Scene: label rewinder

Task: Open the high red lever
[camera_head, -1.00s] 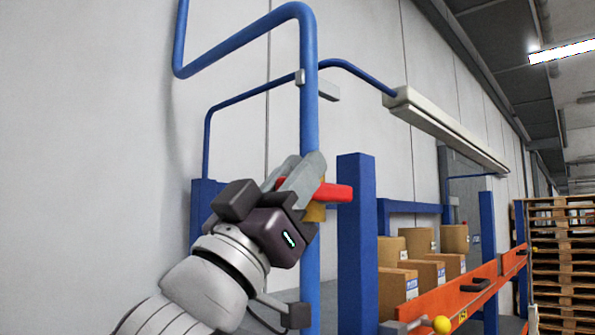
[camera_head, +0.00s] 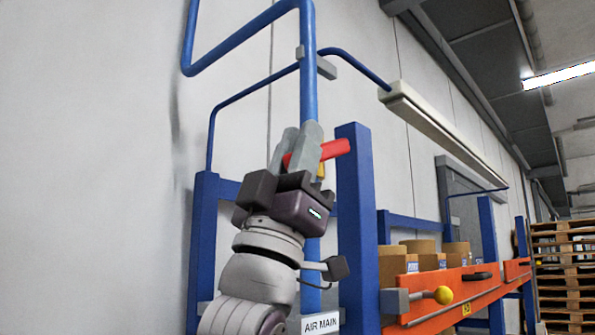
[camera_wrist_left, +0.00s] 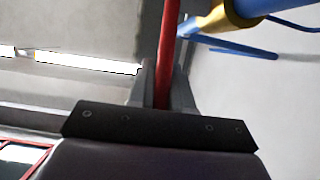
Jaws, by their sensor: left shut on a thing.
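The red lever (camera_head: 334,149) is on the upright blue pipe (camera_head: 308,80), high in front of me. Its free end sticks out to the right of my fingers, tilted slightly upward. My left gripper (camera_head: 303,150) is shut on the lever, coming from below. In the left wrist view the red lever (camera_wrist_left: 168,60) runs up between the two grey fingers, and the brass-coloured valve body (camera_wrist_left: 225,18) sits on the blue pipe at upper right. In the head view the fingers hide most of the valve. My right gripper is not in view.
A blue post (camera_head: 357,220) stands close to the right of the lever. An "AIR MAIN" sign (camera_head: 320,324) is below.

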